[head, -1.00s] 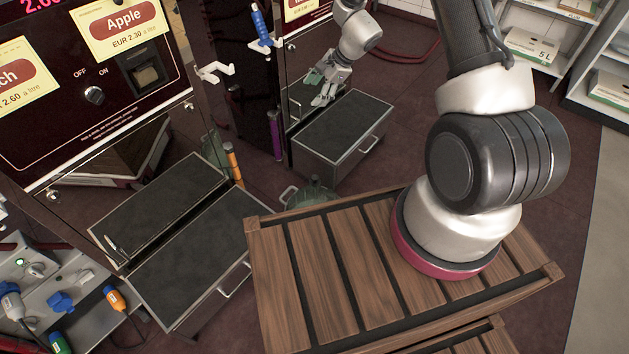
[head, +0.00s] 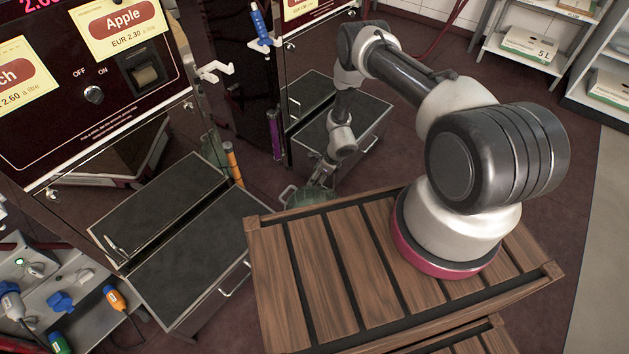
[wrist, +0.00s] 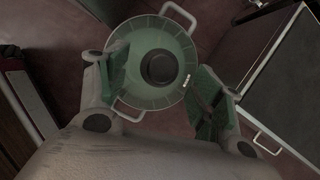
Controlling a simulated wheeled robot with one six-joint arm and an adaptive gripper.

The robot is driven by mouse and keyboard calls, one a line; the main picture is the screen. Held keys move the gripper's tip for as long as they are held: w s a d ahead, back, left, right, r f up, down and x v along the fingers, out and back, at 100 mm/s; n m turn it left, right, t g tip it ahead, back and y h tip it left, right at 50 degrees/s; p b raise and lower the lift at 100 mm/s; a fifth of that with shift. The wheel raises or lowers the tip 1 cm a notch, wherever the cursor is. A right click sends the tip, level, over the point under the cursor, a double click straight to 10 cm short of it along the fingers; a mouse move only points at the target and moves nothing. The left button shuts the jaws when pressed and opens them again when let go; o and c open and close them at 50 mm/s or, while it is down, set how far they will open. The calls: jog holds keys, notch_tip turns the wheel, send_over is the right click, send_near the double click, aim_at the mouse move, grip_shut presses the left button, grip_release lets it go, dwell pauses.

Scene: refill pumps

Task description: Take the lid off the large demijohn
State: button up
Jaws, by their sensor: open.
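The large demijohn (wrist: 155,95) is a round green glass vessel with two pale handles, seen from above in the wrist view. Its lid (wrist: 160,67) is a dark round cap at the middle of the top. My gripper (wrist: 158,64) is open, with one green-padded finger on each side of the lid in the picture; I cannot tell how far above it they are. In the head view the demijohn (head: 288,195) shows only partly, behind the crate's far edge. My gripper (head: 322,176) points down over it there. The lid cannot be made out in the head view.
A slatted wooden crate top (head: 330,270) lies in front, near the demijohn. A dark-topped metal step (head: 190,265) stands to the left, and another (head: 372,115) stands behind my gripper. The Apple dispenser (head: 110,90) rises at the left. Open floor lies at the right.

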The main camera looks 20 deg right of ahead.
jog(key=shift+x, duration=1.2)
jog(key=c, duration=0.9)
jog(key=shift+o, duration=0.2)
jog(key=shift+r, duration=0.1)
